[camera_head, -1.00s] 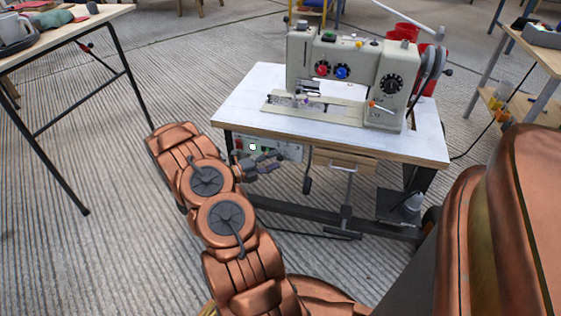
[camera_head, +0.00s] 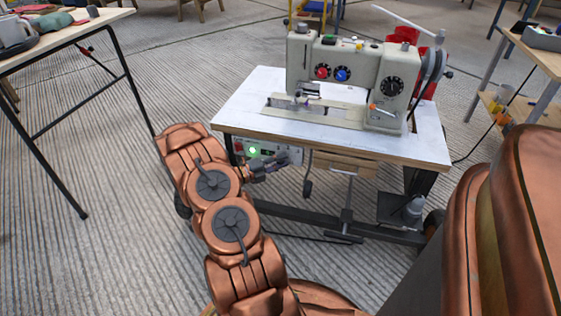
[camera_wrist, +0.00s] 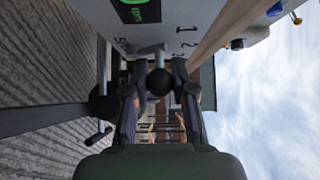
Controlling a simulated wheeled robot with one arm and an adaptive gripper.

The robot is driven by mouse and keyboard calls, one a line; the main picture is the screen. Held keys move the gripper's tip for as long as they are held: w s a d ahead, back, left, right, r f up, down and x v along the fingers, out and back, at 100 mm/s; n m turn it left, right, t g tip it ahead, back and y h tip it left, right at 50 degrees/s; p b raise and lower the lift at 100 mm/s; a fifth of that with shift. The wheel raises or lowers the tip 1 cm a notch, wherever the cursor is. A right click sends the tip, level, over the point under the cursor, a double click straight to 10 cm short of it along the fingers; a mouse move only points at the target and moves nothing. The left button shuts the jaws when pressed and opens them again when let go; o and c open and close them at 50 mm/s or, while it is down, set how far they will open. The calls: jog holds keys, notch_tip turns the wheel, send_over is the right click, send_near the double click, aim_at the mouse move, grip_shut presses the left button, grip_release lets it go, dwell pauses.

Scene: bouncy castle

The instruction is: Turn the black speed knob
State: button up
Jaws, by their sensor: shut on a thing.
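The sewing machine's control panel (camera_head: 290,150) hangs under the front edge of the white table, with a lit green spot (camera_head: 253,150) on it. In the wrist view the panel face (camera_wrist: 185,15) fills the top, with a green display (camera_wrist: 138,10) and printed marks. The round black speed knob (camera_wrist: 159,82) shows between the two fingers. My gripper (camera_head: 282,160) is at the panel in the head view, and it also shows in the wrist view (camera_wrist: 158,68). It is shut on the knob. The arm hides part of the panel in the head view.
A beige sewing machine (camera_head: 350,75) stands on the white table (camera_head: 240,105). A foot pedal (camera_head: 400,208) and the table's dark frame are below. Another table (camera_head: 60,35) is at the left and a wooden shelf (camera_head: 535,60) at the right. Ribbed floor is clear at left.

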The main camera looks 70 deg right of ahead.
grip_shut()
jog(key=shift+r+p, duration=0.15)
jog(key=shift+p, duration=0.5)
jog(key=p, duration=0.1)
jog(key=m+p, duration=0.1)
jog(key=p, duration=0.1)
jog(key=shift+s+r+t+y, duration=0.2)
jog(key=shift+r+t+y, duration=0.05)
jog(key=shift+t+y, duration=0.15)
jog(key=m+t+y+p, duration=0.1)
jog(key=p, duration=0.2)
jog(key=shift+s, duration=0.35)
jog(key=shift+s+f+m+t+y+p, duration=0.15)
jog(key=shift+s+m+t+y+p, duration=0.1)
jog(key=shift+m+t+y+p, duration=0.4)
jog(key=shift+h, duration=0.25)
